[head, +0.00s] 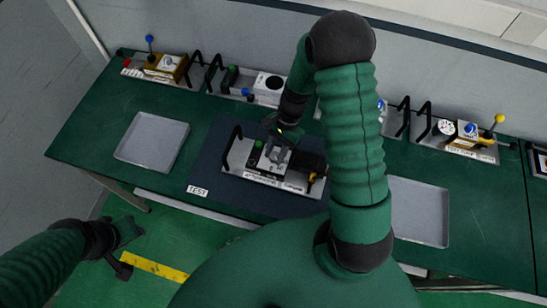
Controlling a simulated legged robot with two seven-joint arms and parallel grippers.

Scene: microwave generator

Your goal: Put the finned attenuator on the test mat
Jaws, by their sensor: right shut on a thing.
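The finned attenuator (313,163) is a pale plate unit with a black block, black end handles and a label strip along its front. It is over the dark test mat (212,165), in the middle of the bench; I cannot tell if it rests on the mat or hangs just above it. My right gripper (275,152) comes down from above and is shut on the unit's middle part. My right arm hides part of the mat's right side. My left gripper (126,247) is empty with its fingers apart, off the bench's front edge at lower left.
An empty grey tray (152,140) lies left of the mat, another grey tray (420,212) right of it. Along the back stand a unit with a blue knob (158,67), a unit with a black dial (270,84) and a unit with a yellow knob (468,133).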

